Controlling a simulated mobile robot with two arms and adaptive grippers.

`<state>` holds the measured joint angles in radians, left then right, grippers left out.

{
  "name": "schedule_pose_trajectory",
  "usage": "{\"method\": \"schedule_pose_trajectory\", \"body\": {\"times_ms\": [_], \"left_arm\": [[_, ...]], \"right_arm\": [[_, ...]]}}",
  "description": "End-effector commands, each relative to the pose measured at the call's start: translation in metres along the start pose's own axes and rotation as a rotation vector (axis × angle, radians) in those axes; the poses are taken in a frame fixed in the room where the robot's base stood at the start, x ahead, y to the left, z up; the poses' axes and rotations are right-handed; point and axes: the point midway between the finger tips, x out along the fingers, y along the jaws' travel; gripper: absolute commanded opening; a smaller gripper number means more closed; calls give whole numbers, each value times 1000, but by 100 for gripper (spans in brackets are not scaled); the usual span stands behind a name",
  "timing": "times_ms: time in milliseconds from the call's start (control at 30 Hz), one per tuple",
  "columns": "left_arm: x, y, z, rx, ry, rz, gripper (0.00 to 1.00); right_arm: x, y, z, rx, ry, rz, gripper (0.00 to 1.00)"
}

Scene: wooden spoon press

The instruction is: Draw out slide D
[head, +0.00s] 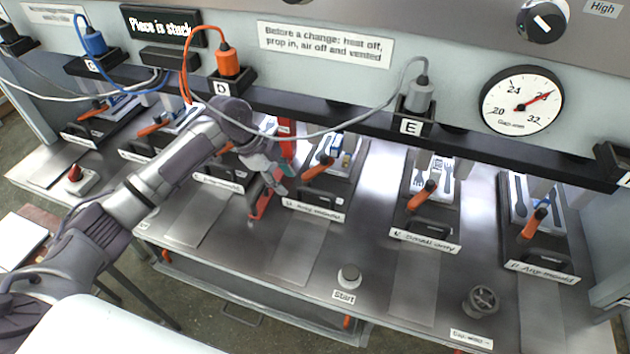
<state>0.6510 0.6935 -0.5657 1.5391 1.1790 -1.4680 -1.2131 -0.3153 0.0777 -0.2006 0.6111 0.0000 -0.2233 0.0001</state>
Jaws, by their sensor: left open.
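Several slides stand in a row under the press, each with a dark handle, an orange lever and a front label. The fourth label from the left (313,210) appears to read "D: Any mould", though its letter is small. That slide (318,195) sits in under the press, with blue and yellow pieces on its tray behind the orange lever (317,169). My left gripper (277,180) is open, above the bench just left of this slide, apart from its handle as far as I can see. My arm partly hides the third slide (219,182). My right gripper is out of view.
A red upright piece (286,140) stands behind my left gripper. The Start button (349,276) and a valve knob (482,300) stand on the bench front.

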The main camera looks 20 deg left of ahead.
Motion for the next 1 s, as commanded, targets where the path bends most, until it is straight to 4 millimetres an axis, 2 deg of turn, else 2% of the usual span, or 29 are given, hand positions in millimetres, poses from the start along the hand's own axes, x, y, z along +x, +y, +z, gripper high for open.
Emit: {"method": "schedule_pose_trajectory", "body": {"times_ms": [33,233,400,533,700,933,1000], "left_arm": [[1,-6,-14,3,4,0,41],[19,-24,-48,1,2,0,41],[52,-22,-45,-2,0,3,41],[65,-22,-44,-1,-1,1,41],[73,-22,-43,0,-2,0,41],[73,-22,-43,1,-2,0,41],[73,-22,-43,0,-2,0,30]], "right_arm": [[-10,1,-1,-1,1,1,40],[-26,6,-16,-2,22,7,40],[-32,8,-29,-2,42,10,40],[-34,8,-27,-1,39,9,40],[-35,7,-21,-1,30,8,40],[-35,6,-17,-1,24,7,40],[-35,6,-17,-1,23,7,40]]}}
